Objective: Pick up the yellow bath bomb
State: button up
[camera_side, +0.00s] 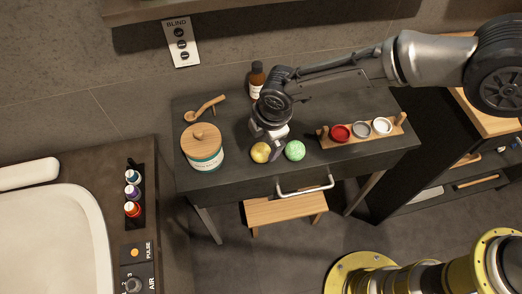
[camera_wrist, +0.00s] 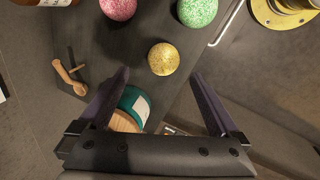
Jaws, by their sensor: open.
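The yellow bath bomb (camera_side: 261,152) sits on the dark vanity top near its front edge, between the jar and the green bath bomb (camera_side: 295,150). In the wrist view the yellow bath bomb (camera_wrist: 164,59) lies ahead of the fingertips, roughly midway between them. My gripper (camera_side: 269,146) is over the vanity, close to the yellow bath bomb in the side view. In the wrist view my gripper (camera_wrist: 160,75) has its two fingers wide apart with nothing held. A pink bath bomb (camera_wrist: 118,8) shows at the top of the wrist view; the arm hides it in the side view.
A teal jar with a wooden lid (camera_side: 202,147) stands left of the bath bombs, a wooden scoop (camera_side: 206,108) behind it. A brown bottle (camera_side: 257,80) stands at the back. A wooden rack (camera_side: 361,132) with small dishes is at right. A drawer handle (camera_side: 305,188) projects in front.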

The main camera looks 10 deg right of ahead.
aim_at(261, 149)
jog(key=shift+s+x, duration=0.15)
jog(key=shift+x, duration=1.45)
jog(key=shift+s+x, duration=0.15)
jog(key=shift+x, duration=1.45)
jog(key=shift+a, duration=0.1)
jog(key=c, duration=1.5)
